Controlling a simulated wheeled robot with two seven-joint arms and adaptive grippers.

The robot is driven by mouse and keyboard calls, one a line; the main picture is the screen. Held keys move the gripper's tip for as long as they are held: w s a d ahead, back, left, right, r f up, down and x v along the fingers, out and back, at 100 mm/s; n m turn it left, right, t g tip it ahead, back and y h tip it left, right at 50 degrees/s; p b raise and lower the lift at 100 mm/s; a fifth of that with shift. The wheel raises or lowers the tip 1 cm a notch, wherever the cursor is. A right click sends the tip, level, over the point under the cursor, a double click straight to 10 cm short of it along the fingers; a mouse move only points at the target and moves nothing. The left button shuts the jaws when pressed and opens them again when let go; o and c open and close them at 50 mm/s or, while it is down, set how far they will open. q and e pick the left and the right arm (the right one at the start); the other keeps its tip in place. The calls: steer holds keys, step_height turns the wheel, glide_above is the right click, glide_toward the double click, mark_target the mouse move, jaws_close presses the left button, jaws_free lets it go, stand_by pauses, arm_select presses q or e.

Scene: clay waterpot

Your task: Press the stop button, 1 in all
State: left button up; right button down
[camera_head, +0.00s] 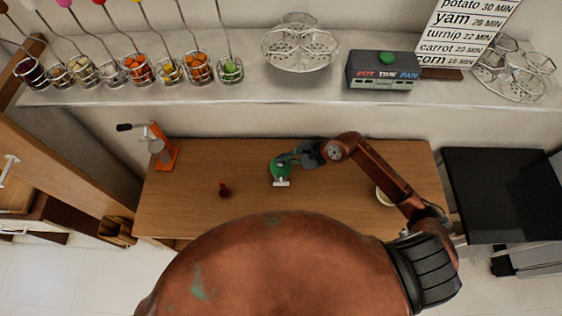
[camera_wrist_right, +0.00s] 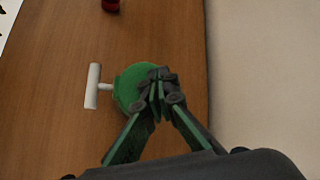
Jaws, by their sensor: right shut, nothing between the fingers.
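A box (camera_head: 383,73) lettered "POT TIME PAN" stands on the shelf, with a round green button (camera_head: 387,57) on top. On the wooden table, a round green object (camera_head: 279,170) has a white T-shaped piece (camera_head: 281,183) on it. In the right wrist view the green object (camera_wrist_right: 128,90) lies under my fingertips, its white piece (camera_wrist_right: 93,87) to the left. My right gripper (camera_head: 296,158) is shut and empty; its fingertips (camera_wrist_right: 158,88) overlap the green object's right side. I cannot tell whether they touch it. The frames do not make clear which is the stop button. My left gripper is out of view.
A small dark red object (camera_head: 224,190) lies on the table to the left. An orange tool (camera_head: 163,150) stands at the table's left end. A pale bowl (camera_head: 384,196) is partly behind my right arm. Wire baskets (camera_head: 299,45) and several jars line the shelf.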

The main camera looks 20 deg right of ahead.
steer(key=shift+f+b, duration=0.35)
stand_by(0.3)
steer(key=shift+r, duration=0.1)
steer(key=shift+r+p, duration=0.35)
steer(key=shift+r, duration=0.5)
steer(key=shift+r+p, duration=1.15)
steer(key=shift+r, duration=1.35)
steer(key=shift+d, duration=0.1)
